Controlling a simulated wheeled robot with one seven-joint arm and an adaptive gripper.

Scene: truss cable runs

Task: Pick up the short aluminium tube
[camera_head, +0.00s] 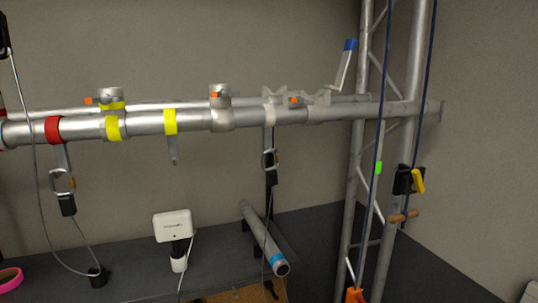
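My gripper is not in view.
A horizontal truss (195,120) with clamps and coloured tape bands spans above the tube. Straps and carabiners (269,160) hang from it. A white box (172,225) with a cable stands left of the tube. An upright truss (410,130) with blue ropes rises to the right.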

